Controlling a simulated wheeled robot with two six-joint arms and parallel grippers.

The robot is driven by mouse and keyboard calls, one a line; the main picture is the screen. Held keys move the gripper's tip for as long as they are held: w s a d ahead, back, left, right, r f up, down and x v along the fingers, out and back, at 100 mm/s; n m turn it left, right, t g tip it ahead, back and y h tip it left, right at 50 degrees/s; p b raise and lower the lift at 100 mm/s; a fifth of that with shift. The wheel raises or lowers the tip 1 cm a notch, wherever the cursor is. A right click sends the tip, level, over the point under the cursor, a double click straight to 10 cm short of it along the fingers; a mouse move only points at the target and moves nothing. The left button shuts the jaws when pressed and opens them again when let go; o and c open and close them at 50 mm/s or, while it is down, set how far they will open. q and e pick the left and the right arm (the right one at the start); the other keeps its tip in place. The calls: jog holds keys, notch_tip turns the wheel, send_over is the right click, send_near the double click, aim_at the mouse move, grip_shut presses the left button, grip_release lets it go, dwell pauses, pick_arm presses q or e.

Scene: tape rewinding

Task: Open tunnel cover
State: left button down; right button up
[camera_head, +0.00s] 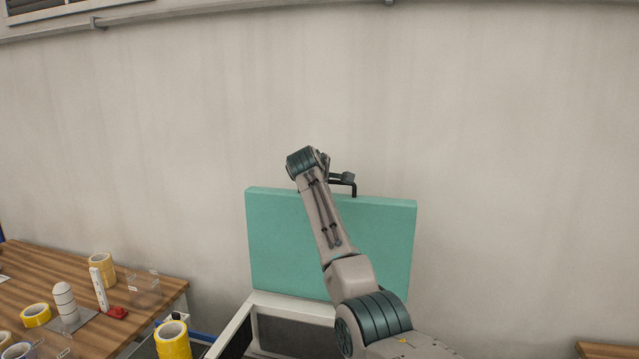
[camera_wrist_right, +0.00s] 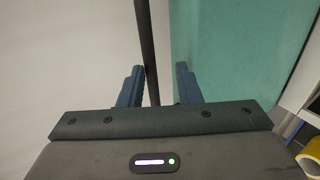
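The teal tunnel cover (camera_head: 385,245) stands upright, raised above a white-framed box (camera_head: 290,303) with a dark inside. A black handle (camera_head: 352,188) shows at the cover's top edge, partly hidden by my right arm. In the right wrist view, the cover (camera_wrist_right: 235,45) is at the right and the dark handle bar (camera_wrist_right: 147,45) runs between the fingers of my right gripper (camera_wrist_right: 160,66). The fingers are apart, with a clear gap between the bar and the right-hand finger. Whether the other finger touches the bar is unclear. My left gripper is not in view.
A wooden table (camera_head: 50,265) at the left holds tape rolls, a white ribbed cylinder (camera_head: 65,301) and a small red-based item (camera_head: 117,312). A yellow tape roll (camera_head: 173,341) stands left of the box. A plain wall (camera_head: 500,120) is behind. Another wooden surface (camera_head: 605,351) shows at lower right.

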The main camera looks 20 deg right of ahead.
jog(key=b+v, duration=0.4)
jog(key=v, duration=0.5)
jog(key=shift+s, duration=0.1)
